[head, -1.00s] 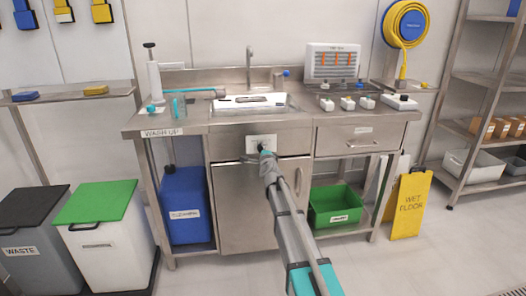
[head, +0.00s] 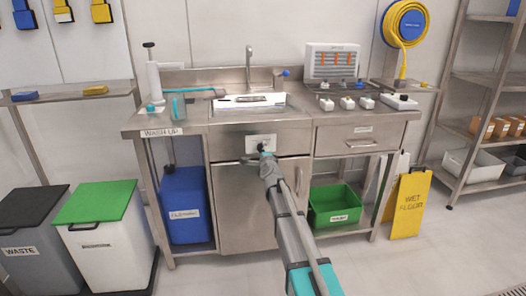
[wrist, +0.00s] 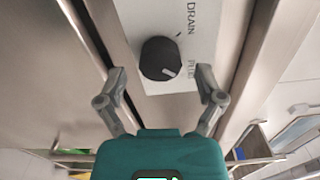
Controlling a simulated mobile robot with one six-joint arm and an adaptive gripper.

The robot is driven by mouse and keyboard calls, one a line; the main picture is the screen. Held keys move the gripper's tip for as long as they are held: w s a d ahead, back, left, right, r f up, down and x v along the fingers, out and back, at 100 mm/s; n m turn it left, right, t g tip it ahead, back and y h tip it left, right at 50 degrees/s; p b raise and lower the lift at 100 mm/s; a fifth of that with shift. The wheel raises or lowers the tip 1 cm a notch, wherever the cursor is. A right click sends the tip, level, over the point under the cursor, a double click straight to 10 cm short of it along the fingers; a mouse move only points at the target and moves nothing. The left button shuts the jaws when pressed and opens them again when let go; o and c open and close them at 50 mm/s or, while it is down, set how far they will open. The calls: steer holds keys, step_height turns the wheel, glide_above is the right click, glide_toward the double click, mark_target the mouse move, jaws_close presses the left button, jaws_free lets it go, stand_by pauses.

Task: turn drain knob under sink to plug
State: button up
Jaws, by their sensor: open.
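The drain knob (wrist: 160,59) is a round black dial on a white plate (wrist: 186,40) lettered DRAIN above and PLUG below. Its white pointer mark aims to the lower right in the wrist view, towards the PLUG lettering. My gripper (wrist: 161,72) is open, with one finger on each side of the knob and visible gaps between them. I cannot tell how far the fingertips are from the plate. In the head view my gripper (head: 264,153) is in front of the white plate (head: 252,142) under the sink (head: 240,108), and it largely hides the knob.
A cabinet door (head: 238,205) with a bar handle is just below the plate. A drawer (head: 360,136) is at the right. A blue container (head: 186,205) and a green crate (head: 333,207) stand below the counter. A yellow wet-floor sign (head: 409,205) stands to the right.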

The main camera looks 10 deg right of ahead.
steer(key=s, duration=1)
steer(key=shift+s, duration=0.35)
steer(key=s+a+f+n+g+y, duration=0.5)
steer(key=s+f+n+g, duration=0.4)
steer(key=s+f+n, duration=0.45)
steer(key=s+d+f+n+g+h, duration=0.25)
steer(key=s+g, duration=0.25)
steer(key=s, duration=0.5)
steer(key=s+d+f+n+g+h, duration=0.2)
steer(key=s+d+n+g+h, duration=0.15)
steer(key=s, duration=0.55)
step_height(320, 180, up, 34)
steer(key=a+y+p, duration=0.1)
steer(key=p, duration=3.3)
steer(key=shift+s+p, duration=0.15)
steer(key=shift+p, duration=0.15)
